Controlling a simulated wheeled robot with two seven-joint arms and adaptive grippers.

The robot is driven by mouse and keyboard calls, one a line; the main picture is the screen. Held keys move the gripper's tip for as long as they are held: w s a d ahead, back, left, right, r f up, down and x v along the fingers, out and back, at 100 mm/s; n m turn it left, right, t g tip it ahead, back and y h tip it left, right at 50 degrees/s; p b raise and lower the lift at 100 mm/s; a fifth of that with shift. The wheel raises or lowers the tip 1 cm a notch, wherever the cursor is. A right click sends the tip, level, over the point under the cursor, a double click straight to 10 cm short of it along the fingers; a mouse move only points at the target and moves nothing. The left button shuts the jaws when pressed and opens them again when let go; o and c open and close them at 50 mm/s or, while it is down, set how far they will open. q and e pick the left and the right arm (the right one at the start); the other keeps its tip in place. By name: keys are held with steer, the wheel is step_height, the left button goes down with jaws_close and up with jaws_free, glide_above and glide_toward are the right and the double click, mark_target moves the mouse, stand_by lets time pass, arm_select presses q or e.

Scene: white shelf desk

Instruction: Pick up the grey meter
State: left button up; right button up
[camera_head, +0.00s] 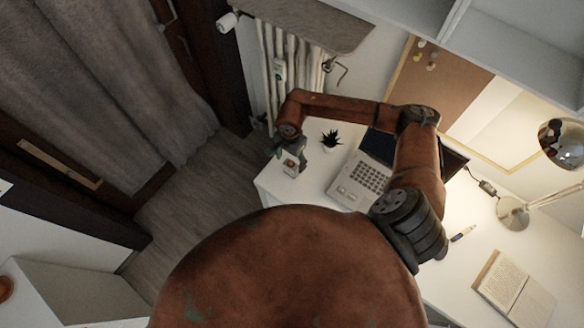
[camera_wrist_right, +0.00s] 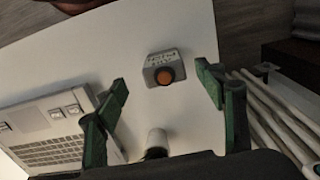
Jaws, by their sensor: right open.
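A small grey box with a round orange knob and dark markings on top, which looks like the grey meter (camera_wrist_right: 163,62), lies on the white desk. In the wrist view it is beyond and between the fingertips of my right gripper (camera_wrist_right: 161,78), with clear desk around it. My right gripper has green fingers spread wide and nothing between them. In the head view the gripper (camera_head: 288,152) hangs over the desk's left end, and the meter (camera_head: 290,168) shows just below it, partly hidden. My left gripper is not in view.
A white radiator (camera_head: 290,75) is behind the desk's left end. A lamp (camera_head: 513,212) and open book (camera_head: 512,288) are at the right.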

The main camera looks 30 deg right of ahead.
mark_target(291, 167)
steer(key=shift+w+d+f, duration=0.1)
steer(key=shift+d+f, duration=0.15)
steer(key=shift+f, duration=0.05)
steer(key=f, duration=0.4)
steer(key=f+p, duration=0.1)
steer(key=f, duration=0.2)
steer(key=shift+w+d, duration=0.1)
steer(key=shift+w, duration=0.15)
steer(key=c, duration=1.3)
